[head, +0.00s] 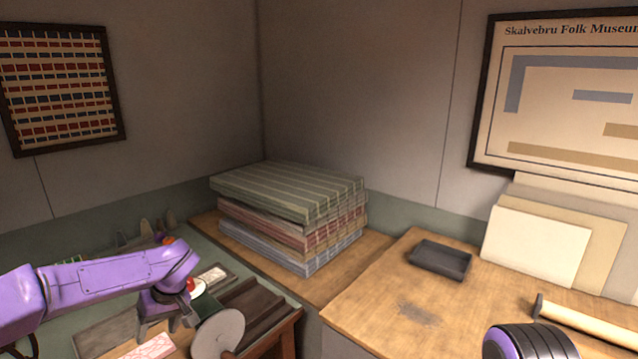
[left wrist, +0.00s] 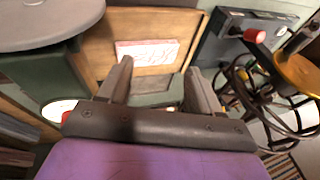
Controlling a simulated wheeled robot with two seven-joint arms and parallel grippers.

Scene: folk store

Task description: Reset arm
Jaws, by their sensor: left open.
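My purple left arm comes in from the left in the head view, over a green-topped table. My left gripper (head: 168,326) points down and is open and empty. In the left wrist view the two grey fingers (left wrist: 160,72) stand apart. A white card with red markings (left wrist: 147,52) lies on a wooden board beyond them. The same card shows in the head view (head: 150,347) at the bottom edge. My right gripper is not in view; only a dark and purple rounded part of what looks like my right arm shows at the bottom right.
A grey disc (head: 219,334) stands right beside my left gripper. A stack of striped folded cloths (head: 290,195) fills the corner. A dark tray (head: 440,260) sits on the wooden counter (head: 375,295). A red-knobbed grey box (left wrist: 225,38) and black curved metalwork (left wrist: 265,90) show in the wrist view.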

